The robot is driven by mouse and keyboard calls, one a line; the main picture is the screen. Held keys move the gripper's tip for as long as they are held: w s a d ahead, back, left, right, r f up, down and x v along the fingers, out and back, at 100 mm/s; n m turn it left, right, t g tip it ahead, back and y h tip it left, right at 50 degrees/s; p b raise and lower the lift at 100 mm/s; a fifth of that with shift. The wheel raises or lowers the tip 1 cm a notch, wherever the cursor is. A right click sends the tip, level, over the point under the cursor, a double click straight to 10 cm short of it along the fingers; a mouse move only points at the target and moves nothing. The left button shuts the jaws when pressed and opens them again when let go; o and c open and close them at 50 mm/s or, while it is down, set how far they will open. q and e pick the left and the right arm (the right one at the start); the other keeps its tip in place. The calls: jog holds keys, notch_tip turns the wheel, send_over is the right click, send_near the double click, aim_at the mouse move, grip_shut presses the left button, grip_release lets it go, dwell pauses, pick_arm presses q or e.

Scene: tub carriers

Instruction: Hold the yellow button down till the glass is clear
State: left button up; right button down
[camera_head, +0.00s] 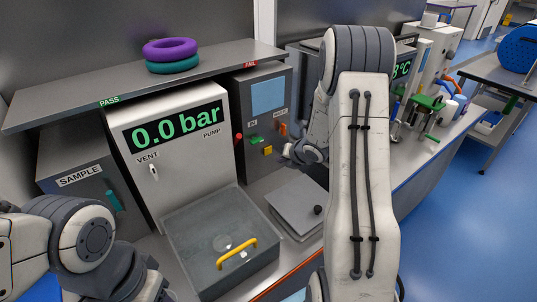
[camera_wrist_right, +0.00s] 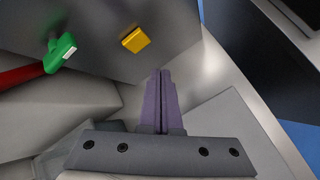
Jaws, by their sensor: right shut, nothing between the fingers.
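The yellow button (camera_head: 267,149) is on the front of the grey cabinet at the back, below its pale blue pane (camera_head: 268,95). In the right wrist view the yellow button (camera_wrist_right: 136,40) stands out from the grey panel, ahead and left of my fingertips. My right gripper (camera_wrist_right: 161,72) is shut and empty, with a visible gap to the button. In the head view my right arm partly hides that gripper. The transparent lid with a yellow handle (camera_head: 236,254) covers a grey tub; I cannot tell which pane is the glass. My left gripper is out of view.
The green one (camera_wrist_right: 60,52) also shows in the wrist view. A grey box lid with a black knob (camera_head: 318,210) lies below. A shelf (camera_head: 110,95) with rings is above.

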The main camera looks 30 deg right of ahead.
jog(key=shift+s+d, duration=0.15)
jog(key=shift+s, duration=0.8)
jog(key=s+a+r+m+g, duration=0.1)
jog(key=s+a+r+m, duration=0.2)
jog(key=a, duration=0.4)
jog(key=s+a+r+m+g, duration=0.1)
jog(key=s+a+r+m, duration=0.1)
jog(key=a+m, duration=0.4)
jog(key=s+a+r+m+g, duration=0.1)
jog(key=s+a+r+m, duration=0.15)
jog(key=a, duration=0.45)
jog(key=s+a+r+m+g, duration=0.1)
jog(key=s+a+m+g, duration=0.2)
jog(key=s, duration=0.9)
jog(key=s+a+r+m+g, duration=0.2)
jog(key=s+a+m, duration=0.5)
jog(key=s, duration=0.5)
jog(key=shift+a+r+g+y, duration=0.2)
jog(key=shift+a+g+y, duration=0.15)
jog(key=shift+a, duration=0.75)
